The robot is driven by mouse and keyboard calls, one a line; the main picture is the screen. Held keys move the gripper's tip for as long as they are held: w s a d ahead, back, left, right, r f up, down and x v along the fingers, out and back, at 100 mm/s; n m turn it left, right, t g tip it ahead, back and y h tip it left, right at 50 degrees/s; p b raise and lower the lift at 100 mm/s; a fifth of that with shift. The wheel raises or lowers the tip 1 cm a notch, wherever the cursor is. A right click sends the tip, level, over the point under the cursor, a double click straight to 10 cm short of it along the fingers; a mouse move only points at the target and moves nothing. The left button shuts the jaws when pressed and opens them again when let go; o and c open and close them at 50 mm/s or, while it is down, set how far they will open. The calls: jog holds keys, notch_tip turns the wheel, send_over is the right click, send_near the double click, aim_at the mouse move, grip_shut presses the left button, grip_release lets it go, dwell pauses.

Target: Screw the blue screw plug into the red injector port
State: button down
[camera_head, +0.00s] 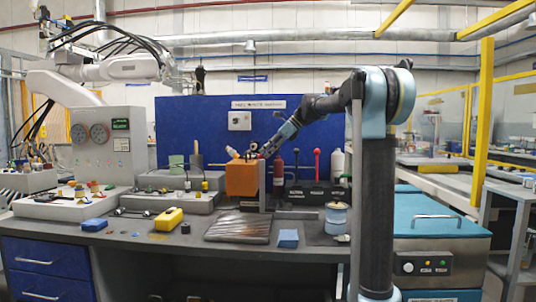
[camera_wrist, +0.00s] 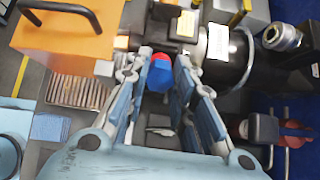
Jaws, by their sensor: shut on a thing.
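In the wrist view the blue screw plug (camera_wrist: 159,79) sits between the two fingers of my gripper (camera_wrist: 162,68), which is shut on it. A red part (camera_wrist: 160,57), seemingly the red injector port, shows right at the far end of the plug. The two look in line and close together, but I cannot tell whether the threads are engaged. In the head view my gripper (camera_head: 262,152) is just above and right of an orange box; the plug and port are too small to make out there.
The orange box (camera_wrist: 70,30) with a black handle is left of the fingers. A dark cylinder (camera_wrist: 238,62) and a metal fitting (camera_wrist: 282,38) lie to the right.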

jog(key=shift+f+m, duration=0.1)
jog(key=shift+m, duration=1.1)
jog(key=shift+m, duration=0.7)
jog(key=m, duration=0.8)
jog(key=shift+s, duration=0.1)
jog(key=shift+m, duration=1.3)
jog(key=c, duration=1.3)
grip_release()
